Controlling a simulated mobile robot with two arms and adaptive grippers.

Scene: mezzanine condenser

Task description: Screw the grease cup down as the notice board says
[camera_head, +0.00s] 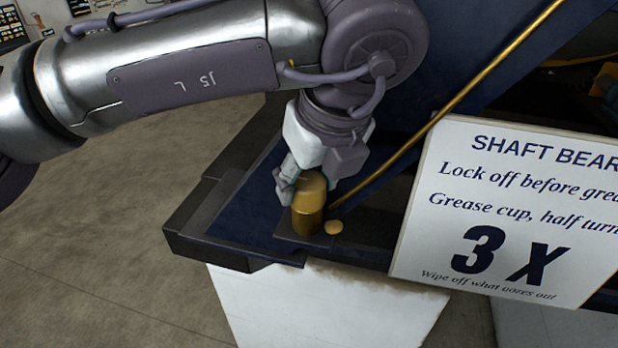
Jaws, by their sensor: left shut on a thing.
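The brass grease cup (308,208) stands upright on a dark blue ledge near the middle of the view. My left gripper (303,184) comes down on it from above and is shut on its upper part, with a finger along its left side. The fingers hide part of the cup's top. The notice board (507,215) stands to the right, cut off by the frame edge. Its words read "Shaft bear…", "Lock off before grea…", "Grease cup, half turn…", "3 X" and "Wipe off what oozes out". My right gripper is not in view.
A small tan blob (334,227) lies on the ledge beside the cup's foot. A thin brass pipe (446,108) slants up to the right from near the cup. A white block (320,305) is under the dark ledge (225,215). Open floor (90,270) lies to the left.

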